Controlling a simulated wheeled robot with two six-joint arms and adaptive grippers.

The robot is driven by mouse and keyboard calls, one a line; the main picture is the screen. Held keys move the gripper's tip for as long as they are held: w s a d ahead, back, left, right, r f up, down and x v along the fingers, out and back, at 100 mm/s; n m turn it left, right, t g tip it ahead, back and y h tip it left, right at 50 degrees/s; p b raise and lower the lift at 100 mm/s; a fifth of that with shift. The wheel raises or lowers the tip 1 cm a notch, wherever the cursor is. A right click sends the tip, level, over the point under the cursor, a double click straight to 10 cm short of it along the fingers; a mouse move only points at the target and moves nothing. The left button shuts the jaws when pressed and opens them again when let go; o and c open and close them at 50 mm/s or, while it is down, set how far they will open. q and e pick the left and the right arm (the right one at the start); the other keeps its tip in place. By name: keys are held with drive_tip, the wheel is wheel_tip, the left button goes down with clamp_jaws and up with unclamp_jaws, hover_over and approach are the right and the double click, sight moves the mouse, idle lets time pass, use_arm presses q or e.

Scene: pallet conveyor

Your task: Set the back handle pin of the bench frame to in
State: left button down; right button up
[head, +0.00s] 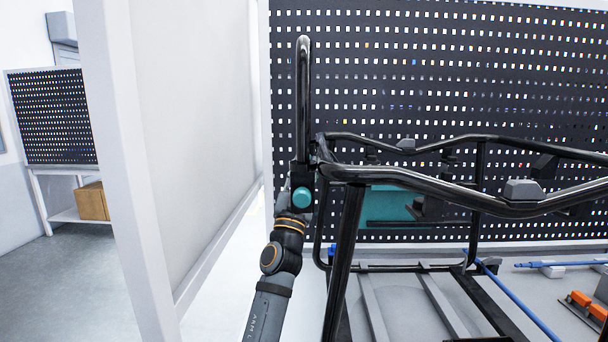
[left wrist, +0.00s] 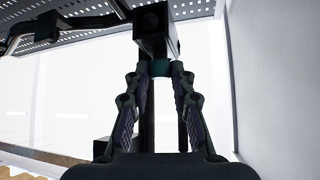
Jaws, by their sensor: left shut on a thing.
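The bench frame (head: 345,250) is a black tubular frame with an upright handle loop (head: 303,100) at its left end. A teal round knob (head: 302,197), which I take for the back handle pin, sits at the foot of that loop. My left gripper (head: 297,209) reaches up to it from below. In the left wrist view the fingertips (left wrist: 160,72) close on both sides of the teal piece (left wrist: 160,66), under a dark block (left wrist: 156,30). How far the pin sits in is hidden. My right gripper is out of view.
A white partition panel (head: 195,130) stands close to the left of my arm. A black perforated board (head: 430,70) is behind the frame. Blue rods and orange blocks (head: 588,303) lie at the lower right.

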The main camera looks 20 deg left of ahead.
use_arm(q)
drive_tip(key=shift+y, duration=0.3)
drive_tip(key=c, duration=1.4)
unclamp_jaws()
drive_tip(key=shift+o, duration=1.3)
drive_tip(key=shift+w+f, duration=0.1)
drive_tip(key=shift+w, duration=0.15)
drive_tip(key=shift+s, duration=0.1)
